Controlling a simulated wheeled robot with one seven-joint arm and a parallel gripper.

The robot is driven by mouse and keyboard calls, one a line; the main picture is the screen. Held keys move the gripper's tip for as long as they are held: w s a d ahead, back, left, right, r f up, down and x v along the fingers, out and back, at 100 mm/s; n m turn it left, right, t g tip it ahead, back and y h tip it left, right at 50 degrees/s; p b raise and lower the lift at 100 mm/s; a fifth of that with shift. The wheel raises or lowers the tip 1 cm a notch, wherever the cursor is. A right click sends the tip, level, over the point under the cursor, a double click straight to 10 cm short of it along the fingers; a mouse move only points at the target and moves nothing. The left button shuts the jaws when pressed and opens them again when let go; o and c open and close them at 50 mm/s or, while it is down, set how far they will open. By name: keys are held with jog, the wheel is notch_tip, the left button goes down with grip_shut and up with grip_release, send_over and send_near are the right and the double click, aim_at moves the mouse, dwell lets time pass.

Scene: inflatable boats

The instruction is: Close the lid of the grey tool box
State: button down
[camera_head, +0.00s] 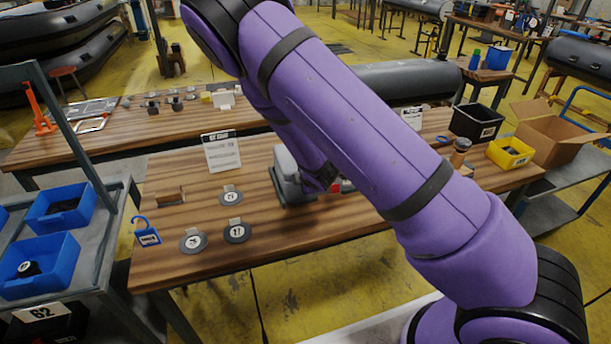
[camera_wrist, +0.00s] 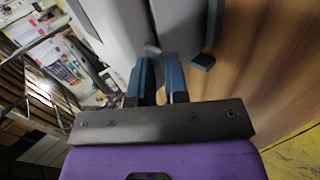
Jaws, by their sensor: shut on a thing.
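The grey tool box (camera_head: 284,162) stands on the near wooden table, with a light grey upper part and a darker base. My arm hides much of its right side. In the wrist view its light grey panels (camera_wrist: 180,25) fill the top middle, with a dark edge at their right. My gripper (camera_wrist: 158,77) is at the grey panels, its two dark blue fingers close together and shut on what looks like part of the lid. The exact contact is hidden, and I cannot tell the lid's angle. In the head view my gripper is mostly hidden behind my arm.
A white sign (camera_head: 222,152), round tags (camera_head: 237,232) and a blue padlock-shaped tag (camera_head: 147,234) lie or stand left of the box. A black bin (camera_head: 476,122) and a yellow bin (camera_head: 510,152) are at the right. The table's front middle is clear.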

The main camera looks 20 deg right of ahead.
jog(key=shift+s+a+f, duration=0.15)
jog(key=shift+s+f, duration=0.1)
jog(key=shift+f, duration=0.45)
jog(key=c, duration=1.3)
grip_release()
jog(key=shift+r, duration=0.15)
jog(key=v, duration=1.1)
jog(key=shift+r, duration=0.15)
jog(key=shift+w, duration=0.1)
